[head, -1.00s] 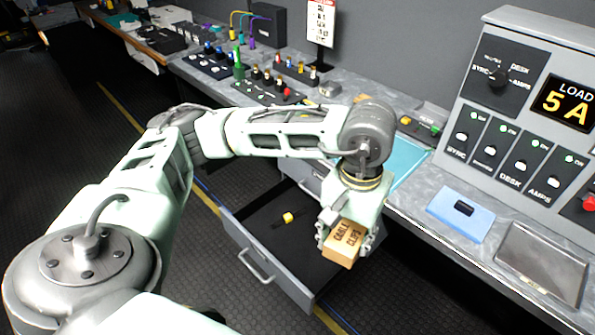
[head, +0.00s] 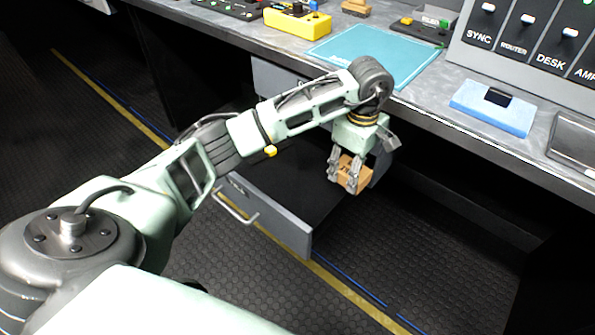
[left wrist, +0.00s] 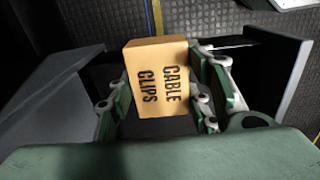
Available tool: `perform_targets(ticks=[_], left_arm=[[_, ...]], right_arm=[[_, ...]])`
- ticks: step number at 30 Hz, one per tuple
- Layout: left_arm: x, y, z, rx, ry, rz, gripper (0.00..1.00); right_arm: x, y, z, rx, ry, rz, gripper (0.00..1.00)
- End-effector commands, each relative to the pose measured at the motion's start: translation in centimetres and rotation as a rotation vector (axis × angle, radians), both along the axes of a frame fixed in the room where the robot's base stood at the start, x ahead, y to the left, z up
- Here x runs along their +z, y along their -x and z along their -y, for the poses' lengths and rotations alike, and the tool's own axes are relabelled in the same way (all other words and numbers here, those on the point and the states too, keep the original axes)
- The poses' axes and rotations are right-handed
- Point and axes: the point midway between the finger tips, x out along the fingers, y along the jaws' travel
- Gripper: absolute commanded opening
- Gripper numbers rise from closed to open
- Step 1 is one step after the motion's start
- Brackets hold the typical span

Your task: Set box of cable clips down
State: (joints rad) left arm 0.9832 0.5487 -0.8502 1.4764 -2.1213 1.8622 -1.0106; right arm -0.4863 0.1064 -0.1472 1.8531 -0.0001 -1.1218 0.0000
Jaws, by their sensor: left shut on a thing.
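My left gripper (head: 348,178) is shut on the box of cable clips (head: 353,170), a small orange-tan carton. In the left wrist view the box (left wrist: 158,75) sits between the finger pads, with its "CABLE CLIPS" lettering facing the camera. The gripper points down over the right part of the open grey drawer (head: 262,212), below the desk edge. I cannot tell whether the box touches the drawer floor. My arm hides part of the drawer. My right gripper is in neither view.
A small yellow thing (head: 270,151) shows beside my arm at the drawer. On the desk lie a teal mat (head: 375,48), a yellow box (head: 297,20) and a blue pad (head: 492,108). The desk edge runs close above the gripper.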

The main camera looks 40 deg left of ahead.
Motion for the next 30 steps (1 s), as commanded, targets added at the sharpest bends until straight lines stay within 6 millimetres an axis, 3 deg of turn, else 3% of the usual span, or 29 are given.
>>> perform_targets(ticks=[5, 18, 25, 28, 30], left_arm=[[-1.7, 0.4, -1.6, 0.031, -0.001, -0.001, 0.18], [-7.0, 3.3, -10.1, 0.028, -0.001, -0.001, 0.18], [-8.1, 3.7, -11.2, 0.024, 0.001, 0.001, 0.18], [-9.4, 3.7, -11.1, 0.024, 0.001, -0.002, 0.18], [-10.6, 3.8, -11.1, 0.024, 0.002, -0.003, 0.18]], right_arm=[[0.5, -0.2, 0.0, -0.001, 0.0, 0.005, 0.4], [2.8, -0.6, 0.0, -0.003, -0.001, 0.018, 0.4], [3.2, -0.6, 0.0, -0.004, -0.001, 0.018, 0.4], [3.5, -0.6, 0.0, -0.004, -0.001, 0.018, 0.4], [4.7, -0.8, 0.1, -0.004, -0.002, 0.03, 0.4]])
